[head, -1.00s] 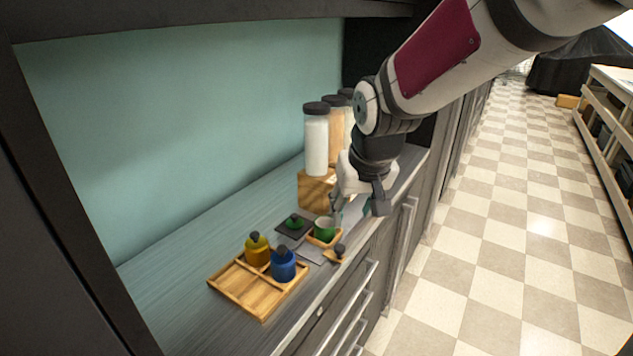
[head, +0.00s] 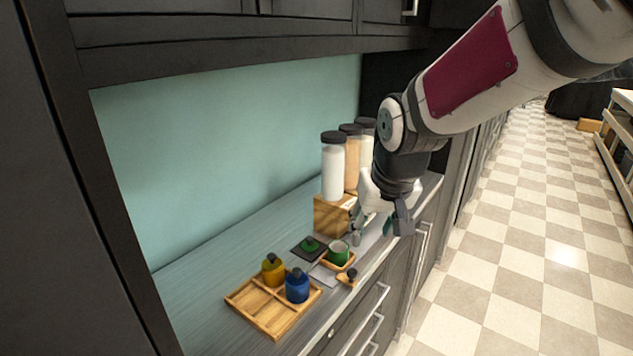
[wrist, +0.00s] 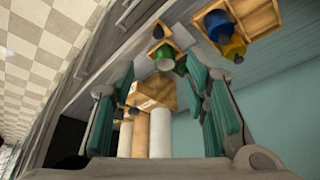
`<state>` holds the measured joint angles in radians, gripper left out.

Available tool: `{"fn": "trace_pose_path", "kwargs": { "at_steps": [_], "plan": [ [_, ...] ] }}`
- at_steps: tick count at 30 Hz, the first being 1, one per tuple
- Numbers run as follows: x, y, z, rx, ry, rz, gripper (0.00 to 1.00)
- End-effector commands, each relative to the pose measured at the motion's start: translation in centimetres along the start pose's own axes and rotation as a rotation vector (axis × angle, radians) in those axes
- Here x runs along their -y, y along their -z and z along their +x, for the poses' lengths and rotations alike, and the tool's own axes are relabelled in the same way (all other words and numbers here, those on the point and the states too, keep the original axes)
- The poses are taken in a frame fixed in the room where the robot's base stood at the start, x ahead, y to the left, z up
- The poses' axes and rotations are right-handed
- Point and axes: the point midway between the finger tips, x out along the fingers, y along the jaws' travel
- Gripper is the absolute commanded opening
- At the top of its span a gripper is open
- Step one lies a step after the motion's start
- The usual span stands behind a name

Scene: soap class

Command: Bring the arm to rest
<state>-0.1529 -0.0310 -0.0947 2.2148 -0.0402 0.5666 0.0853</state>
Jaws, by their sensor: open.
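My gripper (head: 372,232) is open and empty above the counter, close to the wooden block and beyond the green cup (head: 339,252). In the wrist view its two teal-padded fingers (wrist: 160,80) stand wide apart with nothing held between them. My arm reaches in from the upper right of the head view and is bent down at the wrist. The green cup stands on a small wooden tray (head: 352,262), apart from my fingers.
A divided wooden tray (head: 254,311) holds a yellow bottle (head: 273,271) and a blue bottle (head: 297,287). A green-knobbed lid (head: 310,244) lies on a dark mat. Tall jars (head: 333,168) stand on a wooden block (head: 330,215). Cabinets hang above; the aisle floor (head: 520,270) is clear.

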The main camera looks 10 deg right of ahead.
Motion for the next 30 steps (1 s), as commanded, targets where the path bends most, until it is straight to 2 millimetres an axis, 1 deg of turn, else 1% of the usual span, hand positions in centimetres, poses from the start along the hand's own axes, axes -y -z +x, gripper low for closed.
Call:
{"fn": "trace_pose_path", "kwargs": {
  "at_steps": [2,5,6,9,12,15,18,21,25,30],
  "plan": [
    [-0.3,-0.8,-1.7,-0.012,0.004,0.004,0.42],
    [-0.7,-2.5,-4.5,-0.028,0.009,0.008,0.42],
    [-0.9,-3.4,-5.7,-0.034,0.011,0.009,0.42],
    [-1.2,-5.9,-8.4,-0.049,0.013,0.009,0.42],
    [-1.5,-8.6,-10.7,-0.065,0.013,0.009,0.42],
    [-1.7,-11.1,-12.4,-0.078,0.009,0.006,0.42],
    [-1.8,-13.3,-13.6,-0.088,0.003,0.005,0.42],
    [-1.9,-14.8,-14.2,-0.094,-0.001,0.002,0.42],
    [-1.9,-15.8,-14.5,-0.096,-0.004,0.001,0.42],
    [-1.9,-16.0,-14.5,-0.095,-0.005,0.001,0.42]
  ]
}}
